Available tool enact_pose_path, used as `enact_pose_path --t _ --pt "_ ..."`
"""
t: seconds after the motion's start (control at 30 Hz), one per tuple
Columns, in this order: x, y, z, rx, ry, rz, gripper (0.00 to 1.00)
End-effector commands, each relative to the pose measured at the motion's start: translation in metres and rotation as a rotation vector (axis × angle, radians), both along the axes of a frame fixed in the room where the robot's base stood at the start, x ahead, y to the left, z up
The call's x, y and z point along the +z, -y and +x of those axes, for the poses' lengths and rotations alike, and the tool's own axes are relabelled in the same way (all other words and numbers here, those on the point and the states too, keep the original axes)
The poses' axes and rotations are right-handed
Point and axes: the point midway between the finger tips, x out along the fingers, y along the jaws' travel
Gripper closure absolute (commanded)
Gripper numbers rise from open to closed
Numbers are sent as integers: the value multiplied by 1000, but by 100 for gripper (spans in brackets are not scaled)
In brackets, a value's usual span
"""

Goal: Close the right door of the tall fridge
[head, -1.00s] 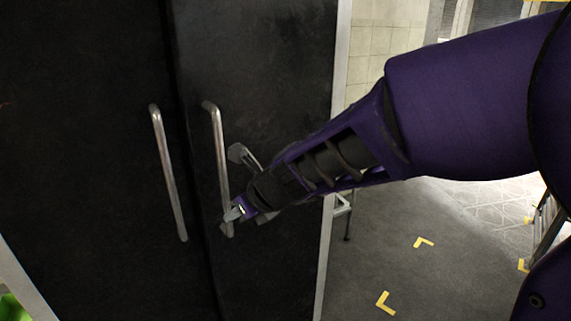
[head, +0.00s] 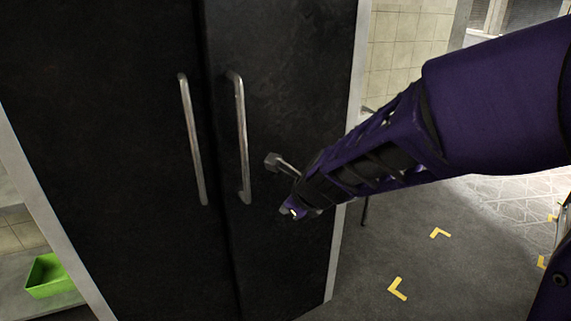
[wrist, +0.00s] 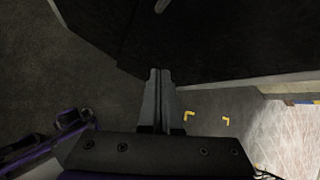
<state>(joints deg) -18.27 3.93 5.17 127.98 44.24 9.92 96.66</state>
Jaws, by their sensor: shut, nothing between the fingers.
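The tall fridge has two black doors side by side in the head view. The right door (head: 290,100) has a vertical metal handle (head: 240,140) near its left edge. The left door (head: 110,130) has a matching handle (head: 193,140) just left of it. A dark seam runs between the doors; I cannot tell whether the right door is fully flush. My gripper (head: 288,212) is in front of the right door, right of its handle's lower end. Its fingers (wrist: 160,75) are together and empty in the wrist view. Whether they touch the door is unclear.
A green bin (head: 50,275) sits at the lower left beyond the fridge's pale side panel. Grey floor with yellow corner marks (head: 398,289) lies open to the right of the fridge. A tiled wall (head: 393,55) stands behind.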

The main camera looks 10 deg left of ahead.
Motion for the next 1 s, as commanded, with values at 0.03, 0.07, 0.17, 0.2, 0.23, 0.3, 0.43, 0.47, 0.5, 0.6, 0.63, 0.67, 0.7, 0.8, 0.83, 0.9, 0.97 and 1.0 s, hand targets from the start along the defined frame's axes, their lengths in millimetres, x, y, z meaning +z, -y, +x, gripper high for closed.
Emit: enact_pose_path --t 0.03,0.07,0.17,0.2,0.23,0.3,0.43,0.47,0.5,0.6,0.63,0.67,0.7,0.8,0.83,0.9,0.97,1.0 --pt "-22 7 3 38 76 -88 100" --pt "-28 11 6 66 131 -140 100" --pt "-39 13 15 181 326 -285 100" --pt "-41 9 16 235 406 -329 100" --pt "-42 5 16 276 465 -356 100" --pt "-43 -9 13 372 593 -399 100" --pt "-40 -37 -1 526 784 -421 100" --pt "-40 -42 -5 552 816 -420 100" --pt "-38 -48 -9 582 851 -417 100" --pt "-36 -57 -16 628 905 -410 100" --pt "-36 -59 -17 636 914 -409 100" --pt "-36 -61 -17 641 919 -407 100" --pt "-36 -63 -16 643 922 -406 100" --pt "-40 -70 -8 644 921 -406 100" --pt "-42 -73 -4 644 921 -406 100" --pt "-46 -80 6 642 921 -406 100" --pt "-50 -88 15 643 919 -407 100" --pt "-53 -93 21 644 919 -407 100"
